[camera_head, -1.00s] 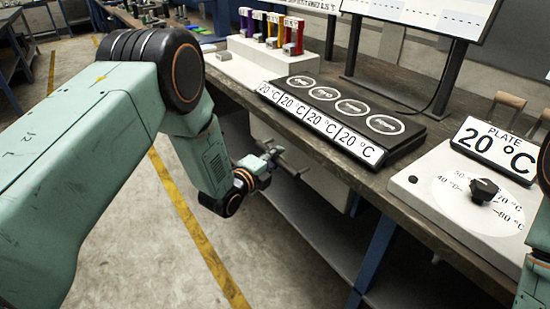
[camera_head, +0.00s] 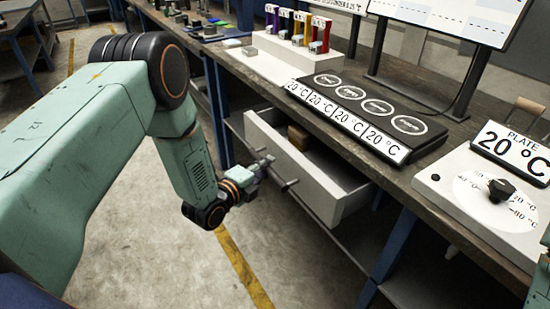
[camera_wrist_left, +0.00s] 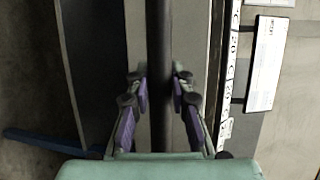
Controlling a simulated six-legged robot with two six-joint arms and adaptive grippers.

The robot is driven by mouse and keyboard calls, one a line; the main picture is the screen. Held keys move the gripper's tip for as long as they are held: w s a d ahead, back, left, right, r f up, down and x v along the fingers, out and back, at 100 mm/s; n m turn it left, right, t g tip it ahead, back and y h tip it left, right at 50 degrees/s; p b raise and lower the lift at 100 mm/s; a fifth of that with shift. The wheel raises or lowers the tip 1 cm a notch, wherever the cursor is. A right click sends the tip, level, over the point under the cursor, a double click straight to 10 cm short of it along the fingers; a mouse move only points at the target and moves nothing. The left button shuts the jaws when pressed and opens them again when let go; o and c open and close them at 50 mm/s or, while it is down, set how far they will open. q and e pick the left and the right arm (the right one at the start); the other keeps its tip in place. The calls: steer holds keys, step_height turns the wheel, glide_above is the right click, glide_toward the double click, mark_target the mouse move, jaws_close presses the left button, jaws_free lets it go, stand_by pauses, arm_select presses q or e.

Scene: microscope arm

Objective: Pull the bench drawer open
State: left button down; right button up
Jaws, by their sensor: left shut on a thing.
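The white bench drawer (camera_head: 335,203) stands pulled out from under the bench top in the head view, and its inside shows. A brown block (camera_head: 299,137) lies inside near the back. The dark bar handle (camera_head: 287,184) runs along the drawer front. My left gripper (camera_head: 265,167) is at the handle, in front of the drawer. In the left wrist view, the dark handle bar (camera_wrist_left: 159,75) passes between the two fingers of my left gripper (camera_wrist_left: 160,88), which is shut on it. My right gripper is out of view.
The bench top (camera_head: 436,165) carries a black four-pad plate (camera_head: 365,105), a white rack with coloured holders (camera_head: 292,62) and a white dial plate (camera_head: 480,200). Blue bench legs (camera_head: 393,245) stand below. The floor before the drawer is clear, with a yellow line (camera_head: 240,262).

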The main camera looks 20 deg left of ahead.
arm_select(q)
steer(key=s+a+p, duration=0.5)
steer(key=s+a, duration=0.2)
steer(key=s, duration=0.2)
steer(key=shift+s+p, duration=0.25)
steer(key=shift+p, duration=0.1)
steer(key=shift+a+f, duration=0.1)
steer(key=c, duration=1.4)
jaws_free()
steer(key=shift+o, duration=1.2)
